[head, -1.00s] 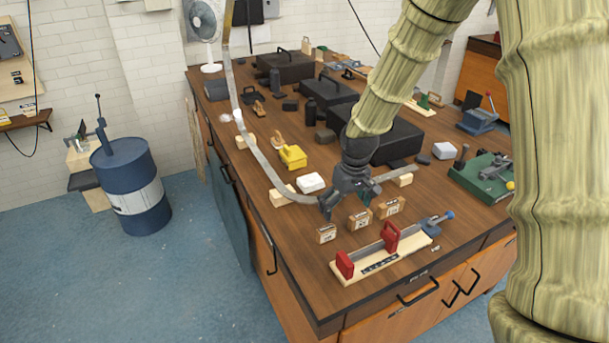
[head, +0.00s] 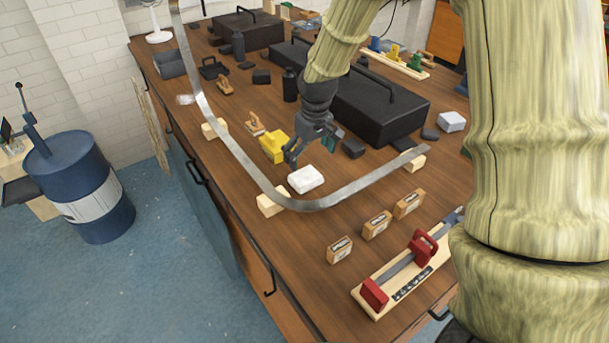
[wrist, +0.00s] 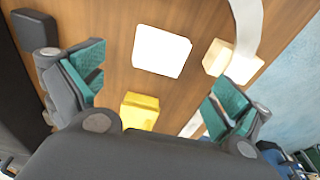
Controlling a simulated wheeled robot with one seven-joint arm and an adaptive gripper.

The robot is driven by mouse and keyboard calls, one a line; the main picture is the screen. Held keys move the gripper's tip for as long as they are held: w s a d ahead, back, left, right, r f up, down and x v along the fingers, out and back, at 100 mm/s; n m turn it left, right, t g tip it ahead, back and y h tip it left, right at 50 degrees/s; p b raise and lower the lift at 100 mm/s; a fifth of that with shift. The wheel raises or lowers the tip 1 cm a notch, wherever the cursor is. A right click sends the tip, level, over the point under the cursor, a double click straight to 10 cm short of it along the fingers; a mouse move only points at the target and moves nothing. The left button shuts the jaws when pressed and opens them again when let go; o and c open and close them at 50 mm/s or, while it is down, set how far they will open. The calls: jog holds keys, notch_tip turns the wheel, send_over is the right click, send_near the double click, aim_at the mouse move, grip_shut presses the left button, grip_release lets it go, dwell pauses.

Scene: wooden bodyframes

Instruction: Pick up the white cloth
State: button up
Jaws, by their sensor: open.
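The white cloth (head: 306,180) appears as a small folded white block on the wooden workbench, just inside the curved metal strip. It also shows as a plain white square in the wrist view (wrist: 161,51). My gripper (head: 307,150) is open and empty, above and slightly behind the cloth in the head view. In the wrist view its green-padded fingers (wrist: 160,88) are spread wide, with the cloth beyond them near the top middle. The fingers do not touch the cloth.
A curved metal strip (head: 240,163) on wooden blocks (head: 271,202) runs close around the cloth. A yellow object (head: 273,147) sits just behind it. Black cases (head: 380,105) lie behind my gripper. Small labelled boxes (head: 375,225) and a red-handled tool (head: 422,247) are nearer the front.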

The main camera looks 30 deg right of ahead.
aim_at(306, 174)
jog(key=shift+f, duration=0.5)
jog(key=w+f, duration=0.2)
jog(key=f, duration=0.1)
jog(key=shift+a+f+p, duration=0.1)
jog(key=shift+f+p, duration=0.05)
jog(key=shift+p, duration=0.15)
jog(key=shift+s, duration=0.55)
jog(key=shift+w+f+p, duration=0.2)
jog(key=shift+f+p, duration=0.25)
jog(key=shift+f, duration=0.2)
jog(key=shift+w+f+p, duration=0.2)
jog(key=shift+f+p, duration=0.25)
jog(key=shift+f, duration=0.85)
jog(key=shift+w+f+p, duration=0.1)
jog(key=shift+f+p, duration=0.25)
jog(key=shift+f, duration=0.3)
jog(key=c, duration=1.1)
jog(key=shift+r, duration=0.15)
